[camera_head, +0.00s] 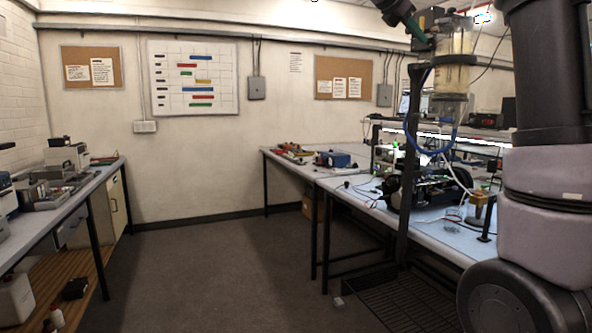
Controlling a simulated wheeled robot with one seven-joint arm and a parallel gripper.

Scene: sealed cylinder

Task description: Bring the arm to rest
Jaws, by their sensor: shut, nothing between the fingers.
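My arm's thick dark and pale links fill the right edge of the view, close to the camera. They run from the top edge down to a round dark joint at the bottom right. I cannot make out my gripper in this view. A clear upright cylinder (453,75) with yellowish contents is held on a dark stand (405,170), left of my arm links. A dark tube with a green band (413,27) slants down from the top edge toward the cylinder's top; what it belongs to is not clear. A blue hose (409,118) loops beside the cylinder.
A workbench (345,180) with equipment and cables stands right of centre, partly behind my arm. Another bench (55,205) with instruments runs along the left. The floor (215,270) between them is clear. A dark grate (410,300) lies near the stand's foot.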

